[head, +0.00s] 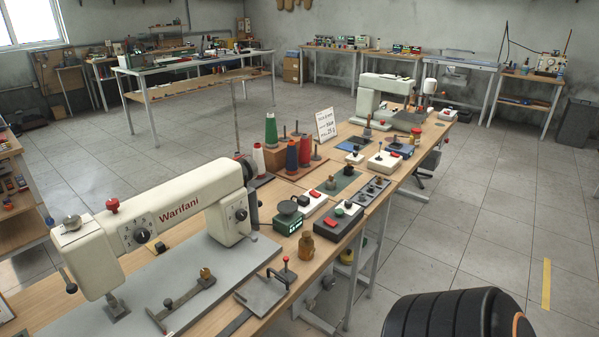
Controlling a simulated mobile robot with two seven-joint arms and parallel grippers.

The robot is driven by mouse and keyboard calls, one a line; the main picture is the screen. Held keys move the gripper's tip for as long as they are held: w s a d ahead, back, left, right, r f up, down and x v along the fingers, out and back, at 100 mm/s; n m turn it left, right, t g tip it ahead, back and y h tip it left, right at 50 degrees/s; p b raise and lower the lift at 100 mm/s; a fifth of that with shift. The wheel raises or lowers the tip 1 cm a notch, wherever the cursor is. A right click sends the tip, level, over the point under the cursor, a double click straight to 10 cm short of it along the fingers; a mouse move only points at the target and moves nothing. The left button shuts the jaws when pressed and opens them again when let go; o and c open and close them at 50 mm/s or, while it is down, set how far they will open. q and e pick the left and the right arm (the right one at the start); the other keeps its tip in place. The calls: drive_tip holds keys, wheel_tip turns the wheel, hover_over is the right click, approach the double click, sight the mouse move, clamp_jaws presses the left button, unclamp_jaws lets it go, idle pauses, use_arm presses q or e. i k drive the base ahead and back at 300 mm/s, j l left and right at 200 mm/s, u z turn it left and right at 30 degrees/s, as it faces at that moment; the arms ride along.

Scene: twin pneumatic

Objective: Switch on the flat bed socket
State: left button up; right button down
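A white Warifani sewing machine (175,215) stands on a grey flat bed plate at the near left of the long wooden bench. A white box with a red switch-like part (312,202) lies right of it. Another white box with a red part (384,162) is farther back. I cannot tell which of these is the flat bed socket, nor any switch's position. Neither gripper is in view; only a dark ribbed part of my arm shows at the bottom right.
Thread cones (271,130) stand behind the boxes by a small sign (326,125). A second machine (385,97) stands at the far end.

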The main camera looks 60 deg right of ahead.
sight(313, 192)
drive_tip(key=l+u, duration=0.15)
drive_tip(key=l, duration=0.3)
drive_tip(key=k+l+u, duration=0.15)
drive_tip(key=l, duration=0.3)
drive_tip(key=l+u, duration=0.15)
drive_tip(key=l, duration=0.35)
drive_tip(key=k+l+u, duration=0.15)
drive_tip(key=l, duration=0.25)
drive_tip(key=k+l, duration=0.1)
drive_tip(key=l, duration=0.35)
drive_tip(key=k+l, duration=0.1)
drive_tip(key=l, duration=0.3)
drive_tip(key=k+l, duration=0.15)
drive_tip(key=l, duration=0.3)
drive_tip(key=k+l, duration=0.1)
drive_tip(key=l, duration=0.3)
drive_tip(key=k+l+u, duration=0.1)
drive_tip(key=l, duration=0.35)
drive_tip(key=k+l, duration=0.15)
drive_tip(key=l, duration=0.25)
